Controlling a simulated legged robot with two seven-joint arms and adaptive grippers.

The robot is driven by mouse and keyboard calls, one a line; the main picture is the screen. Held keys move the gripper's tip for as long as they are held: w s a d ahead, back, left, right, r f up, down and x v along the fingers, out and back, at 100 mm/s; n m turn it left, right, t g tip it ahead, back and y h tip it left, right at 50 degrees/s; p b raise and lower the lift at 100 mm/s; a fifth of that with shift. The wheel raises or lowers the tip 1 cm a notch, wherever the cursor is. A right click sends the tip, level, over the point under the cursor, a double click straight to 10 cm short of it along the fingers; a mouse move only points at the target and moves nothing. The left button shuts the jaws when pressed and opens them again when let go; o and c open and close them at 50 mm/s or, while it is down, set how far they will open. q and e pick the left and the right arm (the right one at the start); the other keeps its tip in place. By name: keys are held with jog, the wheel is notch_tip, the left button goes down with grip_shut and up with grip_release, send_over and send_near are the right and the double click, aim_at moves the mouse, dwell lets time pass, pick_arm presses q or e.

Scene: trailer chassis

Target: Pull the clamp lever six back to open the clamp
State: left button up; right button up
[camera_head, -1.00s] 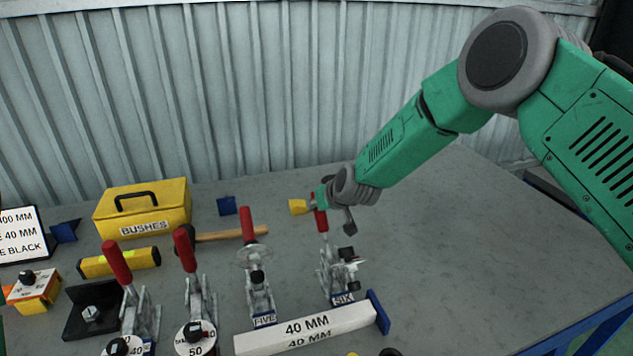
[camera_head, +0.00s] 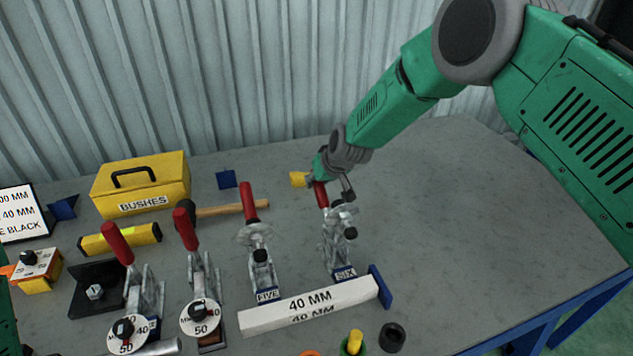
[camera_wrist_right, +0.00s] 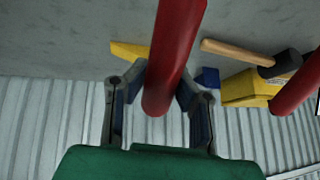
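Clamp six, with its SIX label (camera_head: 345,273), stands at the right end of the row of clamps. Its red lever (camera_head: 321,196) rises at the back, and its metal clamp arm with black tips (camera_head: 341,215) is raised. My right gripper (camera_head: 322,180) is at the upper part of this lever. In the right wrist view the red lever (camera_wrist_right: 174,55) passes between the two fingers (camera_wrist_right: 163,88), whose tips lean in close on both sides of it. Finger contact is partly hidden by the lever.
Clamp five, with a red lever (camera_head: 248,203), stands left of clamp six. A white 40 MM bar (camera_head: 310,304) lies in front. A hammer (camera_head: 230,209), a yellow BUSHES box (camera_head: 141,188) and a small yellow block (camera_head: 298,179) lie behind. The table's right side is clear.

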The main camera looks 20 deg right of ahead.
jog(key=o, duration=0.3)
jog(key=shift+w, duration=0.1)
jog(key=shift+r, duration=0.1)
jog(key=v, duration=1.1)
jog(key=shift+s+r, duration=0.2)
jog(key=shift+s, duration=0.1)
